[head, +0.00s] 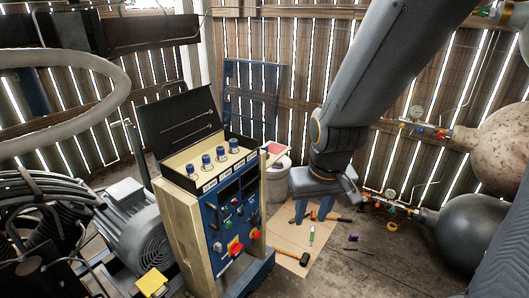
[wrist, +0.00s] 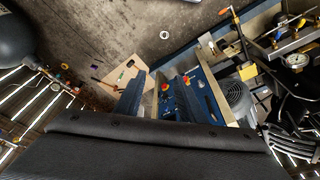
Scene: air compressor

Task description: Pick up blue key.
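I cannot make out a clearly key-shaped blue thing in either view. Several small blue-capped pieces (head: 206,160) stand upright in a row on top of the control cabinet (head: 185,225), under its raised black lid; they are too small to identify. My gripper (head: 312,215) hangs to the right of the cabinet, above the floor, pointing down, apart from the cabinet. In the wrist view, my gripper (wrist: 168,82) shows two dark blue fingers spread apart with nothing between them. The cabinet's blue panel (wrist: 172,103) shows behind and beside the right finger.
A hammer (head: 292,256), a green and white tool (head: 311,236) and other hand tools lie on a board on the floor. A grey motor (head: 135,225) stands left of the cabinet; a dark tank (head: 468,232) is at right.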

